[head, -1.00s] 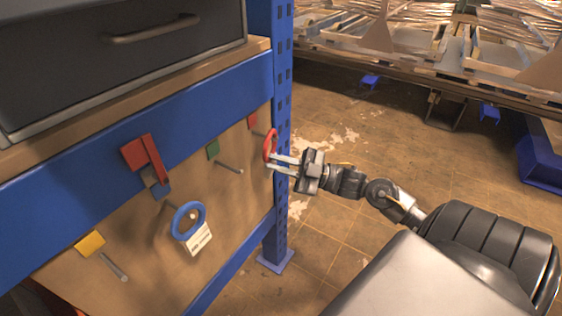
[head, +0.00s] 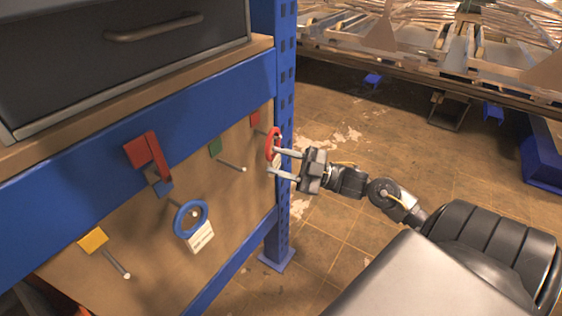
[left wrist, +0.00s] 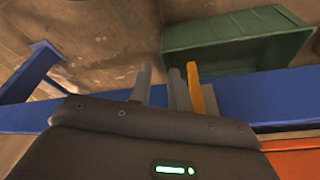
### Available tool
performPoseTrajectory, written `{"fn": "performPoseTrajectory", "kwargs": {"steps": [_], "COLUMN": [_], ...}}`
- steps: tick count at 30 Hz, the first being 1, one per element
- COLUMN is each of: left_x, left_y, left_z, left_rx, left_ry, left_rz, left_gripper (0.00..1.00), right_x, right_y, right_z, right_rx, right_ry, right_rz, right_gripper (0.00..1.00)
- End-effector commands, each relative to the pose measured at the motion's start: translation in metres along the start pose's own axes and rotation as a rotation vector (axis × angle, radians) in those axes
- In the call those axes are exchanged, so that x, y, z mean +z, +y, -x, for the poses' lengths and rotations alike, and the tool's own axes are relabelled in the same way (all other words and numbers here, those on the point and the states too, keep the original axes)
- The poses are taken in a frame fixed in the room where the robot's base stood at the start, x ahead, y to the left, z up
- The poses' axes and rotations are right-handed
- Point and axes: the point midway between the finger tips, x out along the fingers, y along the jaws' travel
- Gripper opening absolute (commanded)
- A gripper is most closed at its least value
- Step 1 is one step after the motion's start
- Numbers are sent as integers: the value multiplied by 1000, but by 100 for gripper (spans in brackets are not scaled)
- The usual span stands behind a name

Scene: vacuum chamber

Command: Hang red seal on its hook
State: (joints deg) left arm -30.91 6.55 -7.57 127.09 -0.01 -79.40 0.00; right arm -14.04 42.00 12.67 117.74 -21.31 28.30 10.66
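The red seal (head: 272,145) is a red ring at the right edge of the brown board, seen nearly edge-on. It is at the peg below the red square (head: 255,118); the peg's tip is hidden, and a pale tag partly shows below the ring. My right gripper (head: 278,162) is open, its two fingers spread beside the ring and tag; whether they touch is unclear. My left gripper is outside the head view; in the left wrist view its fingers (left wrist: 161,88) stand apart with nothing seen between them.
A blue ring with a white tag (head: 191,219) hangs on the board. Bare pegs stand by the green (head: 214,146) and yellow (head: 93,240) squares. A blue upright post (head: 284,100) is just behind the right gripper. A green crate (left wrist: 235,42) shows in the left wrist view.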

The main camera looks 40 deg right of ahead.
Motion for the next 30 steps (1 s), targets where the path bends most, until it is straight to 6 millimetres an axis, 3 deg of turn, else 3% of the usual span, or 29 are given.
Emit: {"fn": "performPoseTrajectory", "kwargs": {"steps": [5, 15, 21, 30], "left_x": [0, 0, 0, 0], "left_y": [0, 0, 0, 0], "left_z": [0, 4, 9, 9], "left_rx": [1, 0, 0, -1], "left_ry": [-1, 1, 3, 3], "left_rz": [1, 2, 3, 3], "left_gripper": [19, 19, 19, 19], "right_x": [1, 2, 1, 0], "right_y": [-1, -1, 0, 0], "right_z": [8, 71, 99, 109], "right_rx": [0, -1, 0, 0], "right_ry": [-3, -5, -3, 1], "right_rz": [-2, -2, -2, 0], "right_gripper": [37, 37, 37, 37]}}
